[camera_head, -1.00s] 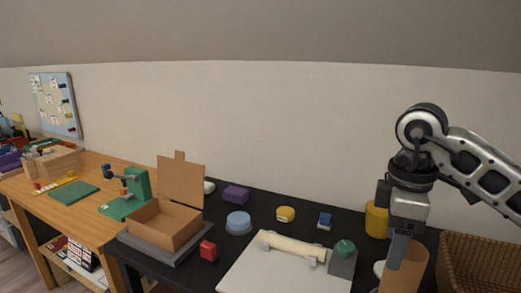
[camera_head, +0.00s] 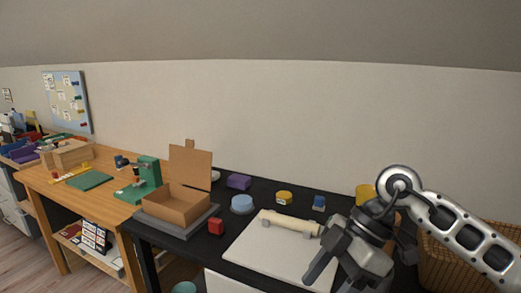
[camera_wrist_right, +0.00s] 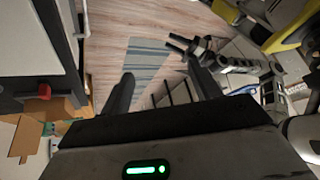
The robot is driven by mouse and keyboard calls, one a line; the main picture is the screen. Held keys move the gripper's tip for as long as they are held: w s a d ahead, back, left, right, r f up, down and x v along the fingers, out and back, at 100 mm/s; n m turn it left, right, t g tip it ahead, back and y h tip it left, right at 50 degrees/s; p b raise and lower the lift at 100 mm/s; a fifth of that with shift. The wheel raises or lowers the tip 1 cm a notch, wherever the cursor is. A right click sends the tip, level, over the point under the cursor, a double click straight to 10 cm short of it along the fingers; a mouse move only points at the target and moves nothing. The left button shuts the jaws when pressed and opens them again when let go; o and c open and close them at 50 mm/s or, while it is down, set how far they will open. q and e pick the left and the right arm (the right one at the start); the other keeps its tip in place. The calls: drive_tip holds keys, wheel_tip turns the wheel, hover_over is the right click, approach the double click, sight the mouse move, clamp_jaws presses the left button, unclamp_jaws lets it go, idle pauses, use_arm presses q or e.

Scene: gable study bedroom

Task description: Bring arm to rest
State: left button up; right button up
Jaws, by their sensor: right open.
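My right gripper (camera_head: 328,280) hangs at the front right of the black desk in the head view, over the front edge by the white board. In the right wrist view its two dark fingers (camera_wrist_right: 160,85) stand wide apart with nothing between them, above the floor. The right arm bends down from an elbow at the right. My left arm is outside the head view. A dark gripper on a slotted pale arm, probably my left gripper (camera_wrist_right: 187,46), shows small in the right wrist view; its jaws are unclear.
The black desk holds a white board (camera_head: 262,252) with a rolling pin (camera_head: 290,222), a red block (camera_head: 216,226), an open cardboard box (camera_head: 177,203) and several small items. A yellow cup (camera_head: 365,193) and wicker basket (camera_head: 440,262) stand behind my right arm.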

drive_tip(key=s+a+r+n+g+y, duration=0.2)
drive_tip(key=s+a+n+y, duration=0.25)
drive_tip(key=a+y, duration=0.6)
drive_tip(key=w+d+f+m+t+h, duration=0.3)
drive_tip(key=d+f+m+t, duration=0.1)
drive_tip(key=m+t, duration=0.65)
drive_tip(key=w+d+f+m+t+h, duration=0.2)
drive_tip(key=d+f+m+t+h, duration=0.25)
drive_tip(key=m+t, duration=0.6)
drive_tip(key=s+d+f+g+h, duration=0.3)
drive_tip(key=s+f, duration=0.3)
drive_tip(key=f, duration=0.3)
drive_tip(key=s+d+f+g+h, duration=0.3)
drive_tip(key=s+f, duration=0.3)
drive_tip(key=f, duration=0.3)
drive_tip(key=shift+d+f, duration=0.25)
drive_tip(key=shift+f, duration=0.05)
